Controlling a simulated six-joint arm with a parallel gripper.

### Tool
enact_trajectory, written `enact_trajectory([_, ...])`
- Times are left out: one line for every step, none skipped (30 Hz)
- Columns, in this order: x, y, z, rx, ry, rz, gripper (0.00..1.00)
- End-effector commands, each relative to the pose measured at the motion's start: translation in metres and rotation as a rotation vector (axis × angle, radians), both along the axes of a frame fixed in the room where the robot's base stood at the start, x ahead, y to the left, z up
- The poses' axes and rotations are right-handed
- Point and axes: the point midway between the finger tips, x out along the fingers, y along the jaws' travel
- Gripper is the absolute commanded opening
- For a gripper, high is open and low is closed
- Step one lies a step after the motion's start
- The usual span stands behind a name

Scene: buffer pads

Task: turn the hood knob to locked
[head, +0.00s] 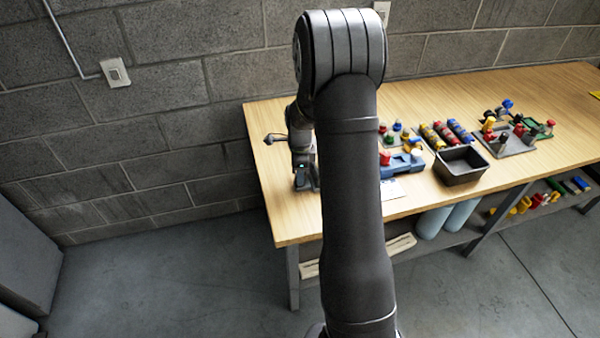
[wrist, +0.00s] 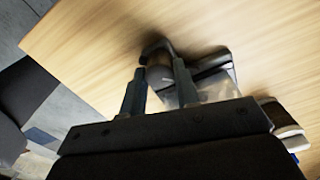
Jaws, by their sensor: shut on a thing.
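In the wrist view a dark rounded knob (wrist: 156,48) shows between the two fingertips of my gripper (wrist: 159,66). My gripper is shut on this knob. Beside it is a grey, partly glossy housing (wrist: 208,88), probably the hood; its lower part is hidden by my gripper. The knob's markings and its locked or unlocked position cannot be read. In the head view my gripper (head: 305,184) is low over the left end of the bench, and my arm hides much of what is around it.
The wooden bench (head: 440,201) also holds a blue fixture (head: 397,168), a black bin (head: 461,168) and several coloured knobs and parts to the right. In the wrist view a dark and white object (wrist: 285,122) lies at the right. Bare bench top lies left of my gripper.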

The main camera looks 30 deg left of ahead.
Motion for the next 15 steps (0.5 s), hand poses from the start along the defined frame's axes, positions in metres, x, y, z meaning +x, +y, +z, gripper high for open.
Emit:
enact_trajectory([0.0001,0.0002,0.0006,0.001,-0.001,-0.037,0.06])
enact_trajectory([0.0001,0.0002,0.0006,0.001,-0.001,-0.061,0.06])
enact_trajectory([0.0001,0.0002,0.0006,0.001,-0.001,-0.092,0.06])
enact_trajectory([0.0001,0.0002,0.0006,0.001,-0.001,-0.114,0.06])
enact_trajectory([0.0001,0.0002,0.0006,0.001,-0.001,-0.135,0.06])
enact_trajectory([0.0001,0.0002,0.0006,0.001,-0.001,-0.162,0.06])
enact_trajectory([0.0001,0.0002,0.0006,0.001,-0.001,-0.181,0.06])
enact_trajectory([0.0001,0.0002,0.0006,0.000,-0.001,-0.198,0.06])
enact_trajectory([0.0001,0.0002,0.0006,0.000,-0.001,-0.221,0.06])
enact_trajectory([0.0001,0.0002,0.0006,0.000,-0.001,-0.235,0.06])
enact_trajectory([0.0001,0.0002,0.0006,0.000,-0.001,-0.250,0.06])
enact_trajectory([0.0002,0.0002,0.0007,0.000,-0.001,-0.266,0.06])
enact_trajectory([0.0002,0.0002,0.0007,0.000,-0.001,-0.278,0.06])
enact_trajectory([0.0002,0.0003,0.0007,0.000,-0.001,-0.288,0.06])
enact_trajectory([0.0002,0.0002,0.0007,0.000,-0.001,-0.301,0.06])
